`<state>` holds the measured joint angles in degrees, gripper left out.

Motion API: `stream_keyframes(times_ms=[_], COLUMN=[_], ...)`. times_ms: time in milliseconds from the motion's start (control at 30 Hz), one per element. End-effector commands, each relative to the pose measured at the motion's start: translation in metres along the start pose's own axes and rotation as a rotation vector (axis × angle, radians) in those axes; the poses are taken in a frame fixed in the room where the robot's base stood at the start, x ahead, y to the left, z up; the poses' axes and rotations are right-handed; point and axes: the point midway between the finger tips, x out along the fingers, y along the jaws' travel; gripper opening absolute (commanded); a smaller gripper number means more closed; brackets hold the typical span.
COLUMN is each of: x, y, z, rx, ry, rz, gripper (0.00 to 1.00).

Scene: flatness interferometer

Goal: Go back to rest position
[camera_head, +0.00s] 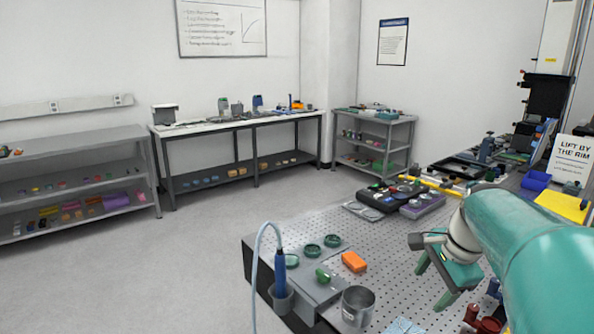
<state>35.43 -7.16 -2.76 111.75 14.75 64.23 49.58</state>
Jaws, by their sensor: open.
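My teal arm comes in from the right edge of the head view. My gripper (433,283) has two green fingers spread apart and angled downward. It is open, with nothing seen between the fingers. It hangs over the right part of the perforated grey optical table (385,240). An orange block (354,262) lies on the table to the left of the gripper, apart from it. A metal cup (357,306) stands at the table's front, lower left of the gripper. My arm hides part of the table's right side.
A blue-handled tool (280,273) stands in a holder at the table's left corner, beside dark round dishes (312,251). Red parts (472,314) lie below the gripper. A "Lift by the rim" sign (571,160) stands at right. Shelves (80,147) and a workbench (240,122) line the walls; the floor between is clear.

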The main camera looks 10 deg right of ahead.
Motion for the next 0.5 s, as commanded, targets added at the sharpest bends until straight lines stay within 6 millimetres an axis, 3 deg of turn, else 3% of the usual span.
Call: stream_keyframes(times_ms=[33,200,400,500], x=[-0.002,-0.002,0.003,0.008], y=[0.004,0.029,0.075,0.097], z=[0.032,0.112,0.183,0.205], rx=[-0.145,-0.620,-1.175,-1.403], ry=[0.010,0.054,0.119,0.151], rz=[-0.007,-0.028,-0.066,-0.085], gripper=[0.65,0.65,0.65,0.65])
